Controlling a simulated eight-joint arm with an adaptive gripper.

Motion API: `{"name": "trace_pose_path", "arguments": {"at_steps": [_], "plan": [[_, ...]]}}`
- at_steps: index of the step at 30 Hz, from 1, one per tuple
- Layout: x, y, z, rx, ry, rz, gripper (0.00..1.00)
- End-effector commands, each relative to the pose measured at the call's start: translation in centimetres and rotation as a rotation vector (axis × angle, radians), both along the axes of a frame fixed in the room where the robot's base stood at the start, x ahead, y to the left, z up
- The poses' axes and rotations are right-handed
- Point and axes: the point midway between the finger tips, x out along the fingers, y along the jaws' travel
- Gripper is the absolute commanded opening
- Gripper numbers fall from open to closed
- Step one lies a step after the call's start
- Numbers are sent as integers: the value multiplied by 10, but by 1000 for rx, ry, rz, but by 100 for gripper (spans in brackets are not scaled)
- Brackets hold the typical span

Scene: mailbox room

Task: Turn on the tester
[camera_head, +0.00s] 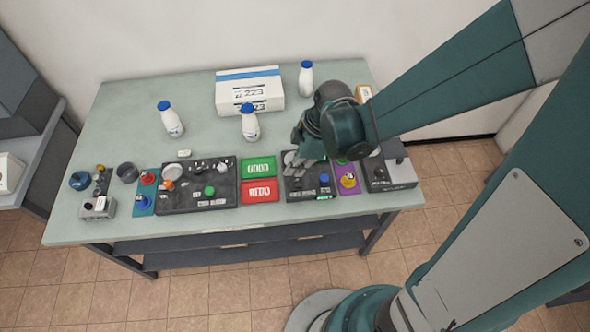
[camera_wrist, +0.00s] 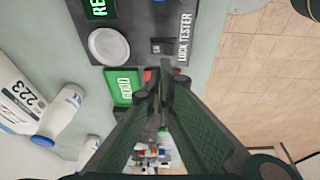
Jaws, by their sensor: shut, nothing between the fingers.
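The lock tester (camera_head: 290,188) is a dark panel right of the green and red trays in the head view, with a small green-lit strip along its front edge. In the wrist view, its "LOCK TESTER" lettering (camera_wrist: 183,40) shows beside a small dark switch (camera_wrist: 157,47). A pale round disc (camera_wrist: 107,45) and a lit green display (camera_wrist: 98,7) are further left. My gripper (camera_wrist: 165,74) is shut and empty, its tips at the tester's edge in the wrist view. In the head view my gripper (camera_head: 295,170) hides part of the tester; contact cannot be told.
The green GOOD tray (camera_head: 258,167) and red REDO tray (camera_head: 259,191) lie left of the tester. A purple pad (camera_head: 347,181) and dark box (camera_head: 398,172) lie right. White bottles (camera_head: 249,125) and a white carton (camera_head: 249,98) stand behind. The back left table is mostly clear.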

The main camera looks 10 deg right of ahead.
Motion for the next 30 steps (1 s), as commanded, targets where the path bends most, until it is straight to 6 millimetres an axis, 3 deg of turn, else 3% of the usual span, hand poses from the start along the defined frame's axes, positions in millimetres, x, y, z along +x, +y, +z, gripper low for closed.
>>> {"name": "trace_pose_path", "arguments": {"at_steps": [18,30], "plan": [[15,-24,76,0,0,-1,0],[18,-29,92,0,0,0,0]]}}
